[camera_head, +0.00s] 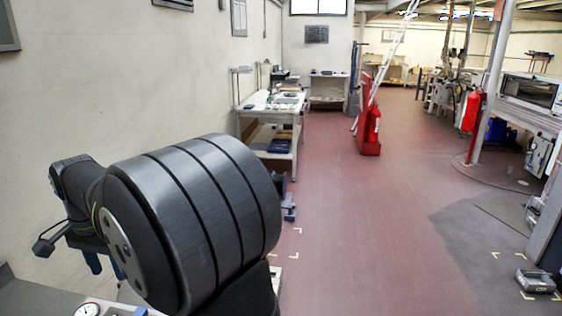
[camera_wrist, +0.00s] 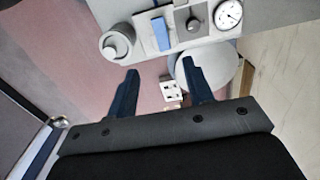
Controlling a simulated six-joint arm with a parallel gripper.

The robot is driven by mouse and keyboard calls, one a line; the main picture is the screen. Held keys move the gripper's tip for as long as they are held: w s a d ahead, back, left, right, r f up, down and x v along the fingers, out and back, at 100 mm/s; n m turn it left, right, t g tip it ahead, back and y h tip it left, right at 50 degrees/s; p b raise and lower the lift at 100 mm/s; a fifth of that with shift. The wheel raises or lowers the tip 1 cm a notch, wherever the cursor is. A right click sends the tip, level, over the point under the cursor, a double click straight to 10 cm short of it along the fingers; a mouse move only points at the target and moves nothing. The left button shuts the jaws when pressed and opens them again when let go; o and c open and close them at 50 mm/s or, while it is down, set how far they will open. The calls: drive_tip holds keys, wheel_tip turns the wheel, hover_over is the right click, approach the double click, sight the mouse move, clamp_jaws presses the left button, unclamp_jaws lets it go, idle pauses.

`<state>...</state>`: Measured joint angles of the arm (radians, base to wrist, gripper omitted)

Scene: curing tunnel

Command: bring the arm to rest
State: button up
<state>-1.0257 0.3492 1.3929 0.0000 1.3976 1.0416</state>
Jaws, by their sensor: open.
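My gripper (camera_wrist: 160,67) is open, with its two dark blue fingers well apart and nothing held between them in the wrist view. In the head view, my gripper shows only in part behind the large black arm link at the left, near the wall. My arm is bent and held up in the left foreground. In the wrist view, a small white block with dark marks (camera_wrist: 172,92) lies beyond and below the fingers, apart from them as far as I can tell.
A white panel (camera_wrist: 180,32) with a gauge, a knob and a blue piece lies past the fingertips. A grey disc (camera_wrist: 212,70) is behind the right finger. A workbench (camera_head: 272,112) stands along the left wall. The red floor (camera_head: 345,220) is clear ahead.

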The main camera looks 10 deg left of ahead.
wheel_tip(320, 180, down, 17)
drive_tip(key=shift+f, duration=0.15)
idle(0.4)
drive_tip(key=shift+f, duration=0.2)
drive_tip(key=shift+d+r+n, duration=0.2)
drive_tip(key=shift+n, duration=0.3)
drive_tip(key=shift+d+n, duration=0.25)
drive_tip(key=shift+n, duration=0.55)
idle(1.1)
drive_tip(key=shift+o, duration=0.2)
idle(0.8)
